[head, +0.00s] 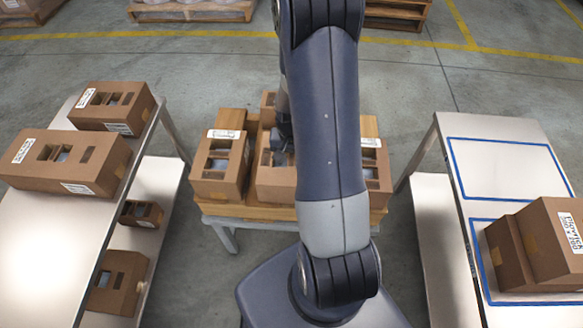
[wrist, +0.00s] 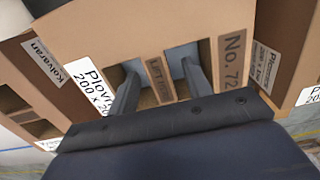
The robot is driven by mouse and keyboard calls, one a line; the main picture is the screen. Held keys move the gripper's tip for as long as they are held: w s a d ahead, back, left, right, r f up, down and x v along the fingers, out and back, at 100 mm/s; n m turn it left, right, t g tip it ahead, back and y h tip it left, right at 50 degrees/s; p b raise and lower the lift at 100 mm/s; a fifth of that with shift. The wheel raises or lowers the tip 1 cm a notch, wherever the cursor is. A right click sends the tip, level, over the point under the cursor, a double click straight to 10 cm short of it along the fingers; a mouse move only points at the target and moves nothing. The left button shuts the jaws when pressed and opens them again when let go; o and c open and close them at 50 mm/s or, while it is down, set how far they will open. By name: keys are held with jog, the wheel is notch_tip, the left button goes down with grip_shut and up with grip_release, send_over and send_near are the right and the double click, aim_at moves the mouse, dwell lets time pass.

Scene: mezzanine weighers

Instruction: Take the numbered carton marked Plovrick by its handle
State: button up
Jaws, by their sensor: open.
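In the wrist view, a brown carton (wrist: 130,35) fills the middle. Its white label (wrist: 88,88) starts "Plov" and is partly cut off; a brown tag reads "No. 72". Two cut-outs flank a strip marked "LIFT HERE" (wrist: 160,78), the handle. My gripper (wrist: 161,66) is open, one finger at each cut-out, with the strip between them; the fingertips seem to be in the openings, and contact cannot be told. In the head view my gripper (head: 280,146) is over the middle carton (head: 272,184) on the low central stand, partly hidden by my arm.
A carton labelled Kolvaran (wrist: 22,75) stands close on the left, another (wrist: 285,60) on the right. In the head view, side tables (head: 60,235) (head: 495,170) hold more cartons. Bare floor lies between stand and tables.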

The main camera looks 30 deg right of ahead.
jog(key=shift+f, duration=0.6)
jog(key=shift+c, duration=0.2)
grip_shut()
